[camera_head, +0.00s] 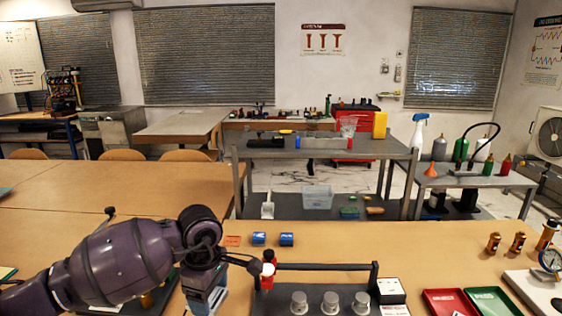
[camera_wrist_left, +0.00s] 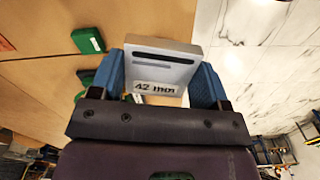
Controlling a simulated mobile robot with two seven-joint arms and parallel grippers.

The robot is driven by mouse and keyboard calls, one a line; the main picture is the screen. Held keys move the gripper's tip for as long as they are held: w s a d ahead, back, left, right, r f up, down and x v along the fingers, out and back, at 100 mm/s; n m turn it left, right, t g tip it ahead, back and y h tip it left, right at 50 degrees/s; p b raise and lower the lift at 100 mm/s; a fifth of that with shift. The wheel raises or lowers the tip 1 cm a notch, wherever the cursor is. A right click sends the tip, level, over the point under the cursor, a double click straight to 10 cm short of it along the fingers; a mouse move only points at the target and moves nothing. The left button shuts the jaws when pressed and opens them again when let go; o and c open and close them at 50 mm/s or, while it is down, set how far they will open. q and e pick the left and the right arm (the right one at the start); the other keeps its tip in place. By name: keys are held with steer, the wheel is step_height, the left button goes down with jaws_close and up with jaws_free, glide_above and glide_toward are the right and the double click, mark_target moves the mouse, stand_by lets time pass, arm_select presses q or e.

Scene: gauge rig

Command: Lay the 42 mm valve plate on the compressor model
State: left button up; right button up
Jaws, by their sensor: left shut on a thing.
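My left gripper (camera_wrist_left: 163,80) has blue fingers. It is shut on a light grey plate (camera_wrist_left: 160,66) marked "42 mm", with a dark slot near its far edge. In the head view my left gripper (camera_head: 206,292) is low in the picture, over the front table, beside the left end of a dark grey stand. I cannot tell for sure which thing is the compressor model. My right gripper is not in view.
A white box (camera_head: 389,290), a red tray (camera_head: 450,303), a green tray (camera_head: 492,301) and a gauge (camera_head: 551,259) stand to the right. The table between the blocks and the bronze cylinders (camera_head: 493,243) is clear.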

arm_select(q)
steer(key=m, duration=0.2)
steer(key=s+m, duration=0.1)
steer(key=m, duration=0.1)
steer(key=s+m, duration=0.1)
steer(key=m, duration=0.1)
steer(key=shift+a+r, duration=0.1)
steer(key=shift+a, duration=0.05)
steer(key=s+a+m, duration=0.5)
steer(key=s+m, duration=0.1)
steer(key=m, duration=0.2)
steer(key=shift+s+a+f+m, duration=0.2)
steer(key=shift+a+f+m, duration=0.2)
steer(key=shift+f, duration=0.05)
steer(key=shift+f, duration=0.1)
